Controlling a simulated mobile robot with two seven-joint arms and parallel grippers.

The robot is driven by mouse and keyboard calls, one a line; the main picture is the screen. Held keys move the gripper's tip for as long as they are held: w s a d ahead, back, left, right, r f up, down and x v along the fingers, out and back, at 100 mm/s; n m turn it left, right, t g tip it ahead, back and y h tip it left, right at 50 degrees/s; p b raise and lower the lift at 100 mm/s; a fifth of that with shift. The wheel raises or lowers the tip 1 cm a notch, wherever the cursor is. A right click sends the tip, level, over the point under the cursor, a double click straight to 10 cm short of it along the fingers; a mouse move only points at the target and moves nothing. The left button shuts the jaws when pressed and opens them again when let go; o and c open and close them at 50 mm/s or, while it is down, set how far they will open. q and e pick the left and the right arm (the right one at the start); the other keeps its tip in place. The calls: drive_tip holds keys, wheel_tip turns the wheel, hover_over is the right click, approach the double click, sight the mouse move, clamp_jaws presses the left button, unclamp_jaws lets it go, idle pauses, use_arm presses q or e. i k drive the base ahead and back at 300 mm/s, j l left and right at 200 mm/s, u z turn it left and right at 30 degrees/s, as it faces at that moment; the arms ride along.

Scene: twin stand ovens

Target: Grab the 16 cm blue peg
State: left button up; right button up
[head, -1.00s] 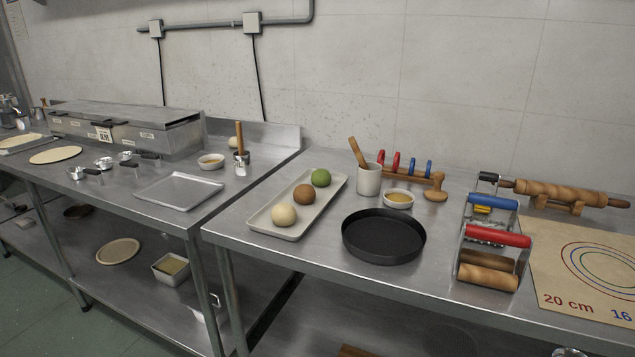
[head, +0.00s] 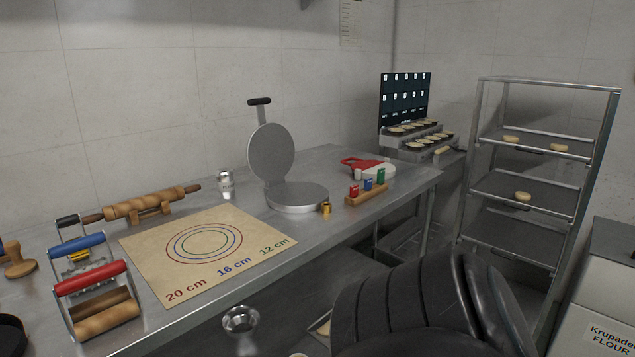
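A small wooden block (head: 366,197) stands on the steel table, right of the round press. It holds three upright pegs: a red one, the blue peg (head: 368,184) in the middle and a green one (head: 381,176). The blue peg sits in its place in the block. The sizing mat (head: 150,262) carries red 20 cm, blue 16 cm and green 12 cm labels. Any label on the pegs is too small to read. Neither of my grippers is in view.
A hinged round press (head: 298,196) stands open left of the block, with a small brass piece (head: 326,210) between. A red-handled tool (head: 367,167) lies behind. A rolling pin (head: 150,203) and handled rollers (head: 98,300) are at left. A shelf rack (head: 540,190) stands right.

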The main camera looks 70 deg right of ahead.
sight(368, 183)
drive_tip(key=z, duration=1.15)
drive_tip(key=l+z, duration=0.15)
drive_tip(key=z, duration=0.25)
drive_tip(key=i+z, duration=0.1)
drive_tip(key=z, duration=0.3)
drive_tip(key=i+l+z, duration=0.1)
drive_tip(key=z, duration=0.3)
drive_tip(key=i+l, duration=0.65)
drive_tip(key=i, duration=0.15)
